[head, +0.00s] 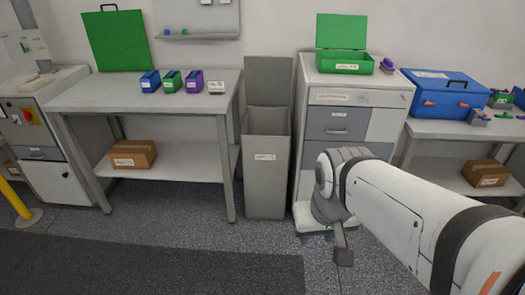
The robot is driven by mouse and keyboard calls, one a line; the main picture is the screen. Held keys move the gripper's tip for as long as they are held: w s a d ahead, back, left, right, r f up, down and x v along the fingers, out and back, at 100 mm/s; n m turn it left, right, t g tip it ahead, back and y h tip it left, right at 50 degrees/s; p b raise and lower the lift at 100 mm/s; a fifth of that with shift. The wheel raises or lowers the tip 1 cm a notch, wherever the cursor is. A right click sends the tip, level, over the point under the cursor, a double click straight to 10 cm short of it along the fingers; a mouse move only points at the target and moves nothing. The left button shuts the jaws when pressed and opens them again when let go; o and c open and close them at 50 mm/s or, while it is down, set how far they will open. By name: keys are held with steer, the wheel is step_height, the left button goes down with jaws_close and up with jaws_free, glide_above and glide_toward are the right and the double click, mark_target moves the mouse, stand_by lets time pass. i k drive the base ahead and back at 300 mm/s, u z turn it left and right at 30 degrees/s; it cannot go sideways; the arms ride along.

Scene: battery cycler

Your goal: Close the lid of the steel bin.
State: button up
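The steel bin (265,178) is a tall grey box with a white label, standing on the floor between the left table and the drawer cabinet. Its lid (268,80) stands upright at the back, so the bin's top is open. My arm reaches in from the lower right. My gripper (343,255) appears as a small grey part at the arm's end, in front of the cabinet and to the right of the bin, apart from it. Its fingers are too small and partly hidden to tell whether they are open or shut.
The left table (90,93) holds battery-like blocks and a green panel (117,40). The white cabinet (352,97) close right of the bin carries an open green box (343,62). A blue case (440,95) sits on the right table. Floor before the bin is clear.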

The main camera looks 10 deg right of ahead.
mark_target(268, 79)
steer(key=z, duration=0.15)
steer(key=k, duration=0.25)
steer(key=u, duration=0.25)
steer(key=i, duration=1.35)
steer(key=z, duration=0.05)
